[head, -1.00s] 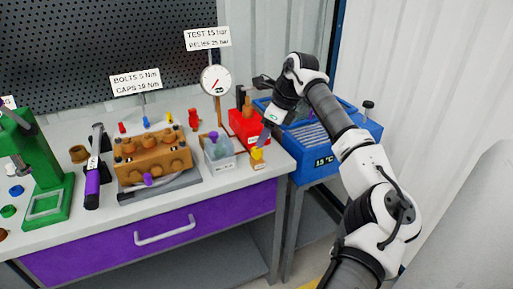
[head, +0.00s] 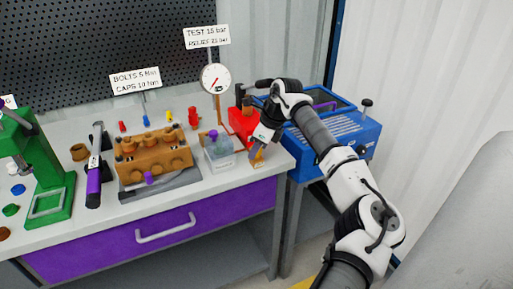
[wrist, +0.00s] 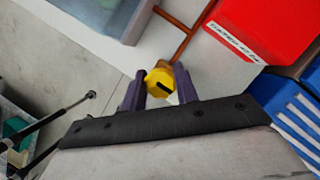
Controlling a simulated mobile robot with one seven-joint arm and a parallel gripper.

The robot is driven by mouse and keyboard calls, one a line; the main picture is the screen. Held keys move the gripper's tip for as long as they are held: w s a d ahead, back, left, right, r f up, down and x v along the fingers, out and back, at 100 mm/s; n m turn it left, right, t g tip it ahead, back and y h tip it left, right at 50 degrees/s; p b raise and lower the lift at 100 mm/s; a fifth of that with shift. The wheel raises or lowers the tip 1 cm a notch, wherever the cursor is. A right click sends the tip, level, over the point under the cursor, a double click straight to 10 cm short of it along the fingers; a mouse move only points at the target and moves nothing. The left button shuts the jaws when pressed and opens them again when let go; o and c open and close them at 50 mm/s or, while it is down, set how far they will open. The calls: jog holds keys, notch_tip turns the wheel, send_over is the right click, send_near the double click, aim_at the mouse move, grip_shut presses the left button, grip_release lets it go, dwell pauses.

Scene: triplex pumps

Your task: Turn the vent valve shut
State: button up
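The vent valve looks to be the small yellow knob (wrist: 160,82) with a black mark on its face. In the head view it shows at the front right of the bench, partly hidden by my gripper (head: 258,150). A copper-coloured pipe (wrist: 190,38) runs close behind the knob.
A red box (head: 241,119) stands behind the knob and a clear bin (head: 219,156) to its left. A blue unit (head: 350,135) stands at the right, under my arm. A gauge (head: 215,78) on a post rises behind. The bench's front edge is close.

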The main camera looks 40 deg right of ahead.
jog(key=c, duration=0.3)
jog(key=shift+f, duration=0.1)
jog(key=m+h+b, duration=0.1)
jog(key=m+b, duration=0.2)
jog(key=shift+f+m, duration=0.15)
jog(key=shift+m, duration=0.15)
jog(key=m+h+b, duration=0.2)
jog(key=m+b, duration=0.2)
jog(key=shift+m+b, duration=0.3)
jog(key=m+h+b, duration=0.2)
jog(key=m+b, duration=0.2)
jog(key=m, duration=0.1)
jog(key=shift+b, duration=0.3)
jog(key=shift+r+m+g+h+b, duration=0.1)
jog(key=shift+m+g+h+b, duration=0.25)
jog(key=shift+m+b, duration=0.55)
jog(key=shift+r+m+g+h+b, duration=0.1)
jog(key=shift+m+g+h+b, duration=0.25)
jog(key=shift+m, duration=1.05)
